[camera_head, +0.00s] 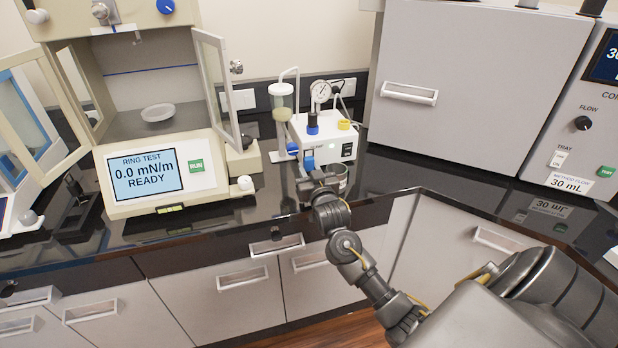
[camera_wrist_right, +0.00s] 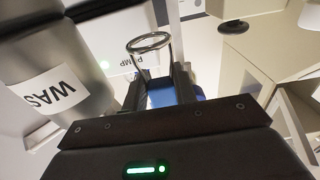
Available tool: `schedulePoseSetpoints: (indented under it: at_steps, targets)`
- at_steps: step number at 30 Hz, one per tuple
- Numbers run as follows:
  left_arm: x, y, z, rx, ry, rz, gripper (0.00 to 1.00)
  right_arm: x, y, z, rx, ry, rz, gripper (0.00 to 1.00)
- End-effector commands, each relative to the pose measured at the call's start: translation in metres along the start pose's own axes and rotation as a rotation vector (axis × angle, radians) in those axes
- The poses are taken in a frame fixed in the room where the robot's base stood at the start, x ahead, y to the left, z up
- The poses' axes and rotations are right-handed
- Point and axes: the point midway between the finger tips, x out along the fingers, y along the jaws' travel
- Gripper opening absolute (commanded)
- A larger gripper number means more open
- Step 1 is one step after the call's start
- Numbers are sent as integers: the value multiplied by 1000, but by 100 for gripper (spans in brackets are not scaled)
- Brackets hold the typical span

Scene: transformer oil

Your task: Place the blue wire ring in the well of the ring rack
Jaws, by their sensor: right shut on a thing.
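My right gripper (camera_head: 316,178) is shut on the blue handle of the wire ring (camera_head: 309,162), above the dark counter in front of the white pump unit. In the right wrist view the blue handle (camera_wrist_right: 163,98) sits between the jaws, and the bare metal wire loop (camera_wrist_right: 150,42) extends beyond the fingertips. No clearly identifiable ring rack shows; a dark stand (camera_head: 76,215) is on the counter at the left, but I cannot tell whether it is the rack or see a well in it. My left gripper is not in view.
A metal waste can (camera_head: 338,182) stands right beside the gripper; its label (camera_wrist_right: 45,90) shows in the wrist view. The white pump unit (camera_head: 330,140) is behind. The ring tester (camera_head: 165,175) has open glass doors and a dish (camera_head: 158,112) inside. Counter at right is clear.

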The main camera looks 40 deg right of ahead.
Motion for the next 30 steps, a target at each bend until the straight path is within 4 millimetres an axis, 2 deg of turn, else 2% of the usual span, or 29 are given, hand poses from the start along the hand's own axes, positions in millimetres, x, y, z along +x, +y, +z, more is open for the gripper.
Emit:
schedulePoseSetpoints:
  at_steps: [6, 19, 20, 24, 30]
  targets:
    - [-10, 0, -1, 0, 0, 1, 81, -1, 0, 27, -1, -2, 1, 5]
    - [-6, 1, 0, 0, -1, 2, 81, -2, 0, 34, 0, 0, 0, 5]
    - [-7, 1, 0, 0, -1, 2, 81, -2, 0, 33, -1, 0, 0, 31]
    - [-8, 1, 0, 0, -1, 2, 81, -2, 0, 33, -1, -1, 0, 49]
    - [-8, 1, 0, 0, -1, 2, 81, -2, 0, 33, -1, -1, 0, 49]
